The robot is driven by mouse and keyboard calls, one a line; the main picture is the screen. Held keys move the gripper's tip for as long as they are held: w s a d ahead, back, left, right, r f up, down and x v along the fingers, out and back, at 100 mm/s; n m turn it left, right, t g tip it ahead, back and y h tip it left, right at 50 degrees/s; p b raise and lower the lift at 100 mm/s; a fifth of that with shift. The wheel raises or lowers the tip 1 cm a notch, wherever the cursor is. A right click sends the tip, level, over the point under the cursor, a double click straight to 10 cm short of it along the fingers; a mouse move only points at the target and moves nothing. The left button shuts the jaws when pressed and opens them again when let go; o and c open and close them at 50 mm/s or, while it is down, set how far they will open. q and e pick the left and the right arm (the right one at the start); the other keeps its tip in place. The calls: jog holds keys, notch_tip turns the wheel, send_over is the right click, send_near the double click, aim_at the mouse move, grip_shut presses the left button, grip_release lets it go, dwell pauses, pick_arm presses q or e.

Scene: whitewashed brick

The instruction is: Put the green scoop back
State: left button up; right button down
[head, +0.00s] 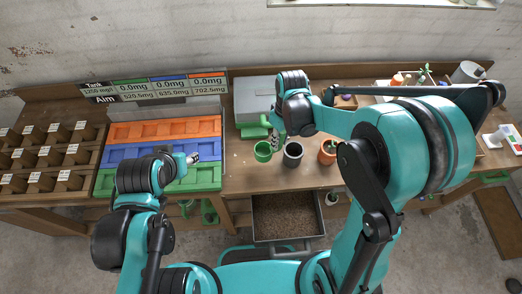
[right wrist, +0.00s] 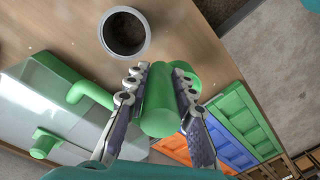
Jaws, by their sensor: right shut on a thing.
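The green scoop (right wrist: 160,104) is between the fingers of my right gripper (right wrist: 158,100) in the right wrist view, which is shut on its thick green handle. Its cup end is partly hidden behind the fingers there. In the head view the scoop's round cup (head: 262,151) shows just left of my right gripper (head: 277,142), over the bench by the dark pot. I cannot tell whether the cup touches the bench. My left gripper (head: 193,158) is over the blue and green trays, and its fingers are too small to read.
A dark pot (head: 292,154) and an orange pot (head: 327,152) stand right of the scoop. A grey machine (head: 252,96) with green parts is behind it. Orange, blue and green trays (head: 163,129) lie left. An open drawer (head: 288,215) of brown granules is below. Green items (head: 209,212) hang under the bench.

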send_over(265, 152)
notch_tip(265, 152, down, 3)
jog(key=shift+a+f, duration=0.1)
jog(key=shift+f+b, duration=0.5)
jog(key=shift+f, duration=1.45)
jog(key=shift+s+f, duration=0.1)
jog(key=c, duration=1.3)
grip_release()
